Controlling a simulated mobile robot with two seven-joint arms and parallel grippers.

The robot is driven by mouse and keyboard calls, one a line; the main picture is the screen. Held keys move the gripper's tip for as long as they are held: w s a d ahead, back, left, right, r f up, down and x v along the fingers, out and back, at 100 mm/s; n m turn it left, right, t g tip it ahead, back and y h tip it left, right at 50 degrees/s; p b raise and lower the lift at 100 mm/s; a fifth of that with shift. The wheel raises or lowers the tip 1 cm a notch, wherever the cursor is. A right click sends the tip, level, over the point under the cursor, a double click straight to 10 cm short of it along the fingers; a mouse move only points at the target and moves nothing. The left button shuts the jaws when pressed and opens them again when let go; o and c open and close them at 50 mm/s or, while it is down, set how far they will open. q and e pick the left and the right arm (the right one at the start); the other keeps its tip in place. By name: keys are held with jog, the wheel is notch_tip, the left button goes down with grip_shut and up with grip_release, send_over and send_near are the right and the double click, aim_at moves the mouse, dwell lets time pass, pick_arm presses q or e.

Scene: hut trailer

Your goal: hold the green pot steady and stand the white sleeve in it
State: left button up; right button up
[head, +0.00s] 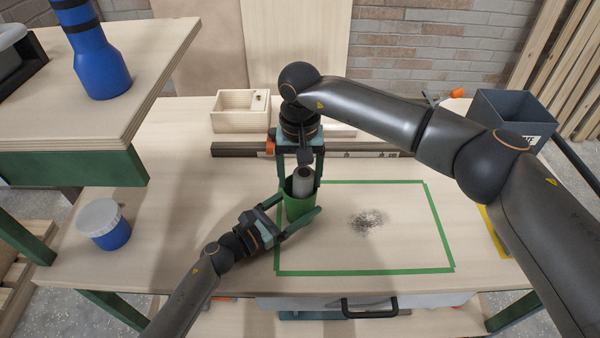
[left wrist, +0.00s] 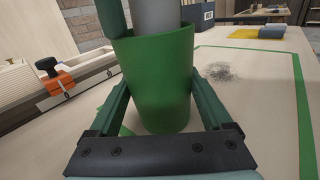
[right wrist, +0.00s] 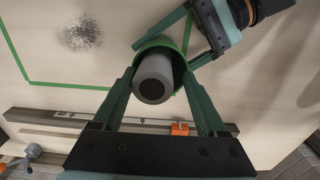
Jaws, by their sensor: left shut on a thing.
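The green pot (head: 298,208) stands upright at the left edge of the green tape outline. My left gripper (head: 298,222) is shut on the pot, one finger on each side; the pot also fills the middle of the left wrist view (left wrist: 160,85). The white sleeve, light grey here (head: 303,178), stands in the pot with its upper end above the rim (right wrist: 153,78). Its lower end is hidden in the pot. My right gripper (head: 302,180) is above the pot, open, with its fingers apart on either side of the sleeve.
A wooden box (head: 240,112) and a long rail (head: 230,150) are behind the pot. A blue jar with a white lid (head: 104,225) stands at left. A dark bin (head: 515,118) is at back right. A dark smudge (head: 368,222) lies inside the tape; that area is otherwise clear.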

jog(key=shift+o, duration=0.8)
notch_tip(320, 180, up, 12)
pick_arm(q)
jog(key=o, duration=1.1)
jog(key=shift+o, duration=0.2)
